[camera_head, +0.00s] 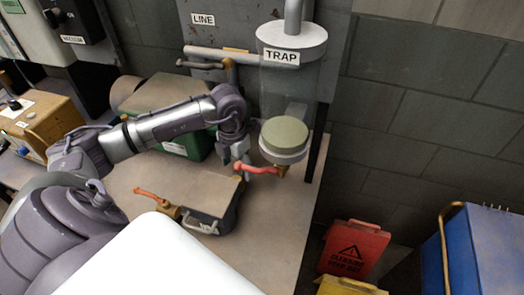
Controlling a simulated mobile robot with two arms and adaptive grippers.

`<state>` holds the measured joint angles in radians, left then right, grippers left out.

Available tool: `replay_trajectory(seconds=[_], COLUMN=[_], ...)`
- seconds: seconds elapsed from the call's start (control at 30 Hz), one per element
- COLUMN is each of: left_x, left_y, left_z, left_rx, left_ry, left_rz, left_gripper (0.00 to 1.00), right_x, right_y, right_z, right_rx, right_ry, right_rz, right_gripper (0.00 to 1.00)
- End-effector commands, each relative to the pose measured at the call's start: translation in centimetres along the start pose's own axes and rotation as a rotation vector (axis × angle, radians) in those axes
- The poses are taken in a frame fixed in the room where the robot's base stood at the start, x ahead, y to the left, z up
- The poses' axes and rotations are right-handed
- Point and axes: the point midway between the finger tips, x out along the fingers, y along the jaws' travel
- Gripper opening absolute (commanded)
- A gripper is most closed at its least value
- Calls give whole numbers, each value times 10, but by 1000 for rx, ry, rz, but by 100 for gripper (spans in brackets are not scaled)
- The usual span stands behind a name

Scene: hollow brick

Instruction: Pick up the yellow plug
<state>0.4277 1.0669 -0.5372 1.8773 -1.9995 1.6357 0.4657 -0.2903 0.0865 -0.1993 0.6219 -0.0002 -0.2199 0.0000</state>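I cannot pick out a yellow plug for certain. My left gripper (241,157) points down at the left end of a red valve handle (258,169) below the clear trap cylinder. It is small and partly hidden by its own arm, so I cannot tell if its fingers are open or touch the handle. The trap (284,154) has a pale yellow-green disc (285,132) at its lower part and a brass fitting (283,172) under it. My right gripper is not in view.
On the bench (262,253) are a dark box (212,213) with a light handle, an orange-handled brass valve (152,194) and a green case (181,144). A red warning sign (352,246), a yellow object (345,287) and a blue bin (485,250) stand at right.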

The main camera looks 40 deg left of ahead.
Motion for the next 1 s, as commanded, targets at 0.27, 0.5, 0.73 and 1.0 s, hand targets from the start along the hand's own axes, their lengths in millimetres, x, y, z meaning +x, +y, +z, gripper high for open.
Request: replay_trajectory(seconds=[0.27,0.5,0.73,1.0], left_x=[27,62,76,76], left_y=[2,-2,-1,-1], left_z=[-5,-6,-6,-6], left_rx=[28,24,25,25], left_ry=[11,11,7,7], left_rz=[31,28,29,29], left_gripper=[78,78,78,58], right_x=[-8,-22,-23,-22], right_y=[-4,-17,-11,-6], right_z=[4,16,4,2], right_rx=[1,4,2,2], right_ry=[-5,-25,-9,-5], right_rz=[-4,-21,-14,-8], right_gripper=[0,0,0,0])
